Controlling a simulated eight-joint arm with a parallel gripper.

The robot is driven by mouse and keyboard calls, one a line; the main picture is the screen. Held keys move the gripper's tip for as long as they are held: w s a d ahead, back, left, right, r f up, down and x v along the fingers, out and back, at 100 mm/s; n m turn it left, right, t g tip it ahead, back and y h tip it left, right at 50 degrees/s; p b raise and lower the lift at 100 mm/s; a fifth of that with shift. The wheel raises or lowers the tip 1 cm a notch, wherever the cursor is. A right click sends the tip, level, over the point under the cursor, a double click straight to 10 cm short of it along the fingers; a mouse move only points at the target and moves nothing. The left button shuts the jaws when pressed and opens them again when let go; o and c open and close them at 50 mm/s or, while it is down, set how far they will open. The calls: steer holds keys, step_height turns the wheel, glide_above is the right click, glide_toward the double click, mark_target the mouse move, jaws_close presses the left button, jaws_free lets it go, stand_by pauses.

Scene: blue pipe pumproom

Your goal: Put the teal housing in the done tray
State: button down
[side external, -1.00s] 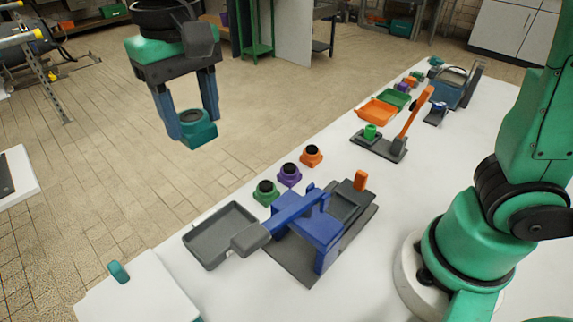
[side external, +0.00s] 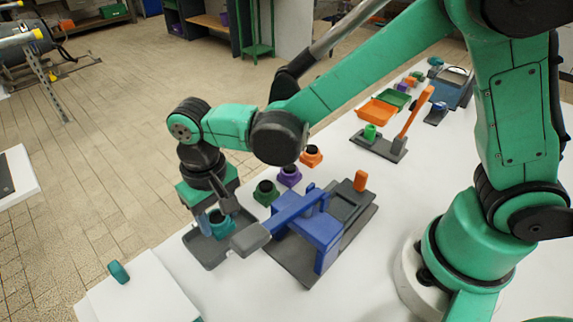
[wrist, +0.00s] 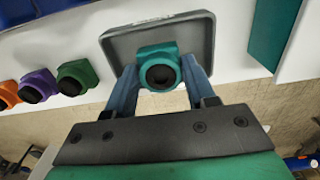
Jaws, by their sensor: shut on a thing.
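The teal housing (wrist: 150,52) is a square block with a round dark opening. My gripper (wrist: 160,82) is shut on it, one finger on each side, in the wrist view. In the side view the housing (side external: 219,226) hangs at my gripper (side external: 212,218), over the grey tray at the table's left end. The grey tray (side external: 206,258) is shallow with a raised rim; it also shows behind the housing in the wrist view (wrist: 205,35). Whether the housing touches the tray floor I cannot tell. My wrist hides part of the tray in the side view.
The blue press (side external: 318,238), with its grey-tipped handle (side external: 250,239), stands close right of the tray. Green (side external: 266,192), purple (side external: 289,176) and orange (side external: 311,157) housings stand in a row behind it. A white block (side external: 140,290) with a teal piece (side external: 118,272) is at front left.

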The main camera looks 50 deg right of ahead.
mark_target(219, 218)
steer(key=shift+f, duration=0.95)
steer(key=shift+f, duration=0.1)
steer(key=shift+c, duration=1.4)
jaws_free()
step_height(219, 218, up, 12)
steer(key=s+d+t, duration=0.4)
steer(key=d+t, duration=0.3)
steer(key=d, duration=1)
steer(key=shift+s, duration=0.15)
steer(key=shift+a, duration=0.1)
